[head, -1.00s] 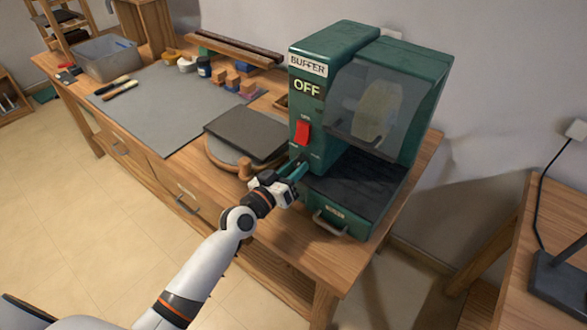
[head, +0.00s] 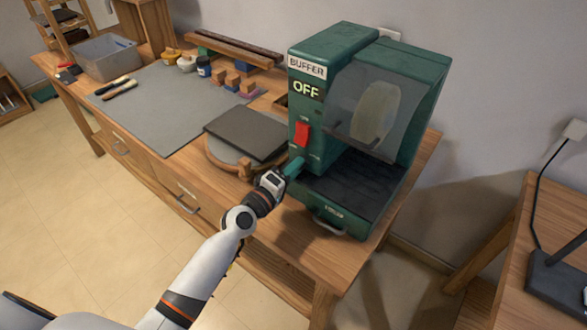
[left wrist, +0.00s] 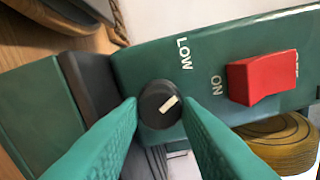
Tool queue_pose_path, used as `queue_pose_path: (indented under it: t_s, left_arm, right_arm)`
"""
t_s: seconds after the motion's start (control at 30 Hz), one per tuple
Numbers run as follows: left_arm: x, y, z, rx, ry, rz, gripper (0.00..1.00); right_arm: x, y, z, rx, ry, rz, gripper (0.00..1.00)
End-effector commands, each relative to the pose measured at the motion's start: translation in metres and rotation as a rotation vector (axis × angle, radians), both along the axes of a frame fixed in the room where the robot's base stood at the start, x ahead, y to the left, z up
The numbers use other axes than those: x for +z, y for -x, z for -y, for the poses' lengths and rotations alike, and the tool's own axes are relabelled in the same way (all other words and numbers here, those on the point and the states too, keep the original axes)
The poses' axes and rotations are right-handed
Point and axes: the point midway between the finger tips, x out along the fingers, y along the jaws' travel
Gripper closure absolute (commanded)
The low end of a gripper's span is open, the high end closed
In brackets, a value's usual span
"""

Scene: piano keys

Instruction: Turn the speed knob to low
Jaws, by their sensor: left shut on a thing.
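The green buffer machine (head: 310,125) stands on the right part of the workbench, with an OFF sign (head: 306,91) and a red switch (head: 302,134) on its front. My left gripper (head: 298,166) is at the lower front of the machine, below the switch. In the left wrist view its green fingers are on both sides of the round black speed knob (left wrist: 158,104), shut on it. The knob's white mark points to the upper right of that view. The word LOW (left wrist: 183,53) is printed above the knob there. The knob is hidden in the head view. My right gripper is not in view.
A turntable with a dark slab (head: 246,132) stands left of the machine, close to my gripper. The machine's tray with a handle (head: 330,226) is to the right. A grey mat (head: 165,105) and small blocks lie farther left.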

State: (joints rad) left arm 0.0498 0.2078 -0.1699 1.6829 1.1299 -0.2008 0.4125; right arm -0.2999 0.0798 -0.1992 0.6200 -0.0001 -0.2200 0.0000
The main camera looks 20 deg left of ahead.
Motion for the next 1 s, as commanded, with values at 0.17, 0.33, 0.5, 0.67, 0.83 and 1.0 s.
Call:
queue_pose_path:
  t_s: [0.17, 0.33, 0.5, 0.67, 0.83, 1.0]
  left_arm:
    - [0.0005, -0.0002, -0.0008, 0.002, 0.115, -0.041, 0.92]
    - [0.0004, -0.0001, -0.0009, 0.002, 0.191, -0.07, 0.92]
    - [0.0003, -0.0001, -0.0008, 0.002, 0.234, -0.086, 0.92]
    - [0.0003, 0.0, -0.0007, 0.001, 0.251, -0.092, 0.92]
    - [0.0002, 0.0, -0.0006, 0.001, 0.254, -0.093, 0.92]
    - [0.0002, 0.0, -0.0006, 0.001, 0.254, -0.093, 0.92]
  right_arm:
    - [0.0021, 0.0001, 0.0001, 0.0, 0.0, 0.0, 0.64]
    - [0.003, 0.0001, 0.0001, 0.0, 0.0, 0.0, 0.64]
    - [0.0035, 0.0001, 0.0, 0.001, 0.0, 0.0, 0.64]
    - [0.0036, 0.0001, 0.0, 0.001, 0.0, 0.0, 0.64]
    - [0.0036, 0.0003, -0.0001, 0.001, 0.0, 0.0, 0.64]
    - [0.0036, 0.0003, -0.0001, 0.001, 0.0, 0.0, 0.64]
